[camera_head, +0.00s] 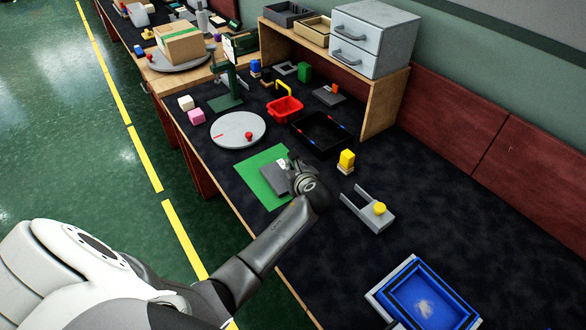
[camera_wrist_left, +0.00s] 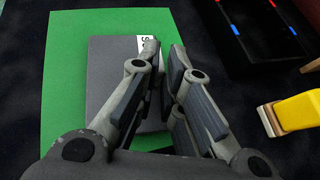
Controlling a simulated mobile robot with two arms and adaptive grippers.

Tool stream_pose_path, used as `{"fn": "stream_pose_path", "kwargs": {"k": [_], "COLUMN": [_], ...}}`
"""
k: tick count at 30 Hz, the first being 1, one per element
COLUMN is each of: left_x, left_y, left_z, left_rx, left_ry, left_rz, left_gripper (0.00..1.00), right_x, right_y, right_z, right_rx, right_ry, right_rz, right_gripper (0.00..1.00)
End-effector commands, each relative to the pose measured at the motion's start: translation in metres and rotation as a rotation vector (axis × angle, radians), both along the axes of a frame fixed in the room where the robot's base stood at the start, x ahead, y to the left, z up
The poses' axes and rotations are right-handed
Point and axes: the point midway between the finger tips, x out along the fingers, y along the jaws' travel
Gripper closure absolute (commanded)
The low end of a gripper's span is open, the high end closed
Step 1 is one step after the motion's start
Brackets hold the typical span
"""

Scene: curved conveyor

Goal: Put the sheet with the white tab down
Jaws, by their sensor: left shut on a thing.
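The grey sheet (camera_head: 271,181) with a small white tab (camera_head: 282,163) is over the green mat (camera_head: 250,169) on the dark worktop. The sheet (camera_wrist_left: 106,70) also shows in the left wrist view, with the white tab (camera_wrist_left: 143,44) at its top edge bearing dark marks. My left gripper (camera_head: 298,168) is at the sheet's right side, shut on it; its fingers (camera_wrist_left: 163,65) cover that edge. I cannot tell whether the sheet touches the mat or is just above it. My right gripper is not in view.
A grey fork-shaped holder (camera_head: 368,214) with a yellow knob and a yellow block (camera_head: 346,158) stand to the right. A black tray (camera_head: 321,134), red basket (camera_head: 285,109) and round grey plate (camera_head: 238,130) lie beyond. A blue tray (camera_head: 428,300) is at lower right. Bare worktop lies around it.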

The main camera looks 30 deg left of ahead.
Motion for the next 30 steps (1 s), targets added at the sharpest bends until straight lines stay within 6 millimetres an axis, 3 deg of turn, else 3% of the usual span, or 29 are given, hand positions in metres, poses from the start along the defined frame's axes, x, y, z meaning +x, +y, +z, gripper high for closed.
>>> {"fn": "stream_pose_path", "kwargs": {"k": [8, 9, 14, 25, 30], "left_x": [0.000, 0.000, 0.000, 0.000, -0.011], "left_y": [0.000, 0.000, 0.000, 0.000, -0.012], "left_z": [-0.001, -0.002, -0.002, 0.001, 0.010], "left_rx": [0.001, 0.001, 0.001, 0.000, 0.001], "left_ry": [-0.001, -0.001, -0.001, -0.001, 0.000], "left_rz": [0.000, 0.000, 0.000, 0.000, -0.001], "left_gripper": [1.00, 0.90, 0.70, 0.70, 0.70], "right_x": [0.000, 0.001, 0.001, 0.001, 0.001], "right_y": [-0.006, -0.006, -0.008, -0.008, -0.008], "right_z": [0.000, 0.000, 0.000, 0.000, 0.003], "right_rx": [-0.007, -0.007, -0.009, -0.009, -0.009], "right_ry": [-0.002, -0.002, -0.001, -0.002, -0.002], "right_rz": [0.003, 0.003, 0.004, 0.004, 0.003], "right_gripper": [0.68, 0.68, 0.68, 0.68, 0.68]}}
